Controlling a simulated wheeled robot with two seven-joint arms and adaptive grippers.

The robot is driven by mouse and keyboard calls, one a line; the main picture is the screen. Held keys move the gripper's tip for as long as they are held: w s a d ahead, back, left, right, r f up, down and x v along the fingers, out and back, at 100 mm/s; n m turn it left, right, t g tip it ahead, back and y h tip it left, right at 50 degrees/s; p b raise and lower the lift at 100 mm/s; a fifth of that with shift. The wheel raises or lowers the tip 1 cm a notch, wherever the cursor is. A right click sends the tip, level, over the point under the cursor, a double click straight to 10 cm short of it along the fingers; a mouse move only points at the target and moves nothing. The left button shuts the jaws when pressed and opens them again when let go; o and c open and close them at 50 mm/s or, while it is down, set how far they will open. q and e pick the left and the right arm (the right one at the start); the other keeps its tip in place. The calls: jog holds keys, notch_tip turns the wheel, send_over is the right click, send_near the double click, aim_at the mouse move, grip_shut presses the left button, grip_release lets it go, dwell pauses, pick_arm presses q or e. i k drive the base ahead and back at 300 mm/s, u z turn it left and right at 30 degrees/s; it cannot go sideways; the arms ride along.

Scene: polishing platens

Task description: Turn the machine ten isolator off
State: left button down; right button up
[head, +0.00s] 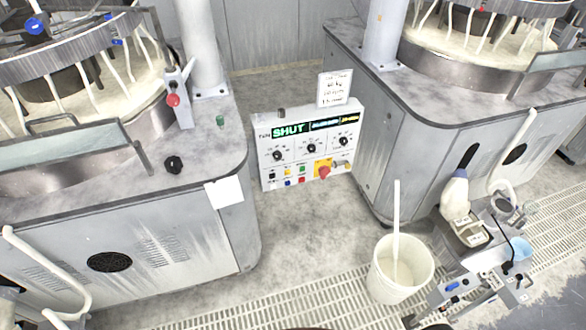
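A white control panel (310,146) stands upright between the two grey machines. It has a green lit display reading SHUT, a row of three black dials, and small coloured buttons. A red knob (324,172) sits on a yellow plate at its lower right. A white card with small print (335,88) stands on its top; I cannot read it clearly. I cannot make out a machine number or which control is the machine ten isolator. I cannot make out either gripper in the head view.
The left machine (165,245) bears a black knob (173,165) and a red-tipped lever (174,99). The right machine (400,130) stands opposite. A white bucket (402,285) with a stick and a cluttered trolley (482,262) occupy the lower right. Bare floor (305,235) lies before the panel.

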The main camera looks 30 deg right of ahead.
aim_at(324, 170)
jog(key=z, duration=0.05)
jog(key=i, duration=0.9)
jog(key=z, duration=0.4)
